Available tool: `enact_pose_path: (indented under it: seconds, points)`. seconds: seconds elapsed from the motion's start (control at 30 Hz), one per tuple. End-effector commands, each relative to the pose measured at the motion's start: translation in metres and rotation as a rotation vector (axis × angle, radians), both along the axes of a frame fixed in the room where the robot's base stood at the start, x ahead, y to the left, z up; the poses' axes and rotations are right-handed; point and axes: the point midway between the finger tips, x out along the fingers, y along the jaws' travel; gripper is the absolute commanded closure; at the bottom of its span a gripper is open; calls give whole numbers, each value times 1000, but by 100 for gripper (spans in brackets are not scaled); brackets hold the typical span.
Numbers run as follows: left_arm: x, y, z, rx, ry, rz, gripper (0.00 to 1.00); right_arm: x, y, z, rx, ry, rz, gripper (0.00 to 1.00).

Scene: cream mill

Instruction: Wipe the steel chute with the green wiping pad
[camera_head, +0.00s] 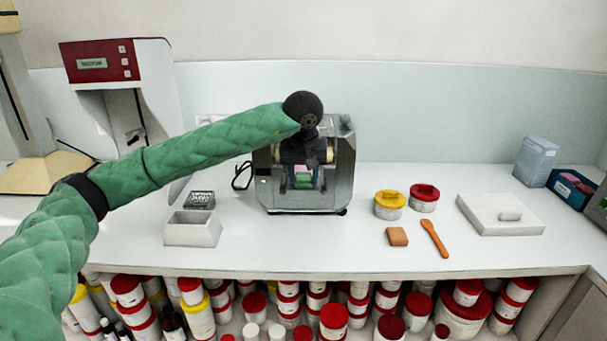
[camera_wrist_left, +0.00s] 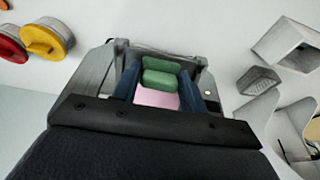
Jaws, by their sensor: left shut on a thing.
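The grey steel machine (camera_head: 342,178) stands at the back middle of the counter. My left arm reaches across to it, and my left gripper (camera_head: 303,178) points down in front of its steel chute. In the left wrist view, the two blue fingers of the gripper (camera_wrist_left: 163,92) are shut on the green wiping pad (camera_wrist_left: 158,78), with a pink part (camera_wrist_left: 157,98) nearer the wrist. A second green patch lies just beyond the pad; I cannot tell if it is a reflection. The wrist hides much of the chute, and contact with it is unclear. My right gripper is not in view.
A white open box (camera_head: 192,230) stands left of the machine. Yellow-lidded (camera_head: 389,205) and red-lidded (camera_head: 423,198) tubs, a brown block (camera_head: 397,237), an orange spatula (camera_head: 434,238) and a white slab (camera_head: 500,214) lie to the right. The counter front is clear.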

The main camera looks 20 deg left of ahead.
Motion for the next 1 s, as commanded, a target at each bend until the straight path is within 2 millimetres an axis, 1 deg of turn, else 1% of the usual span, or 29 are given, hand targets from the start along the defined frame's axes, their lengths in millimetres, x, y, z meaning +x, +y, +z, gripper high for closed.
enact_pose_path:
  seconds: [0.13,0.27,1.0]
  points:
    - [0,0,-1,1,2,1,76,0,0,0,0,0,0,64]
    - [0,0,3,1,1,0,76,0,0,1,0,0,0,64]
    - [-9,-2,62,1,0,0,76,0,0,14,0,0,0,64]
